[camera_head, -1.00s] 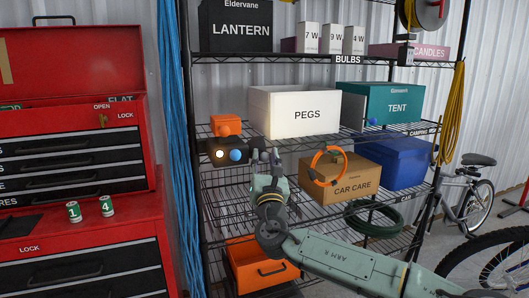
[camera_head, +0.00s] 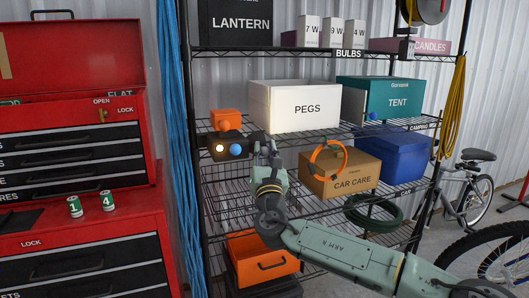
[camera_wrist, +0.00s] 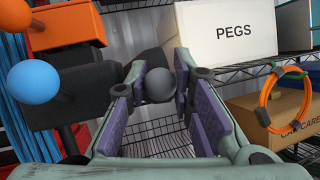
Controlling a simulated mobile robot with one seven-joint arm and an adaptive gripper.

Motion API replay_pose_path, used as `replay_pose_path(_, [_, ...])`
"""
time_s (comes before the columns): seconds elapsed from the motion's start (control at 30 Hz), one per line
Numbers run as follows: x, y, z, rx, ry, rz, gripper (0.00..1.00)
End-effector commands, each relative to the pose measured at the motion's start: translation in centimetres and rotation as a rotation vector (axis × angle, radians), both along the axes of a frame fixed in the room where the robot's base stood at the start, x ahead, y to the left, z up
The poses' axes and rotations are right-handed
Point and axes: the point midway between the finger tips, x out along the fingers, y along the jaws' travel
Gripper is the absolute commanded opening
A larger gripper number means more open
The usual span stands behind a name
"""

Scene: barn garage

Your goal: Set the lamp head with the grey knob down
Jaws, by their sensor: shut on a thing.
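My gripper (camera_wrist: 158,92) is shut on the grey knob (camera_wrist: 159,84) of a lamp head, in the middle of the wrist view. The lamp head's dark body (camera_wrist: 150,63) shows behind the knob, partly hidden by the jaws. In the head view my gripper (camera_head: 266,155) is in front of the wire shelf, just right of a black lamp head with a blue knob (camera_head: 235,150). The held lamp head is small and dark there, and I cannot tell whether it touches the shelf.
An orange lamp head (camera_head: 226,117) with an orange knob stands behind the blue-knobbed one. A white PEGS box (camera_head: 300,108) is at the right. A CAR CARE box (camera_head: 345,176) with an orange ring (camera_head: 316,152) is lower right. Wire shelf (camera_head: 225,190) below looks clear.

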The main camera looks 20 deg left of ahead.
Motion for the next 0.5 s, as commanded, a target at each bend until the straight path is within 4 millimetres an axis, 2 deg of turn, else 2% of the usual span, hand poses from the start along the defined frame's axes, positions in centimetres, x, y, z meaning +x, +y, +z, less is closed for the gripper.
replay_pose_path(0.27, [0.0,-0.04,-0.19,0.038,0.026,0.0,0.0])
replay_pose_path(0.5, [-0.04,0.02,-0.72,0.155,0.114,0.001,0.0])
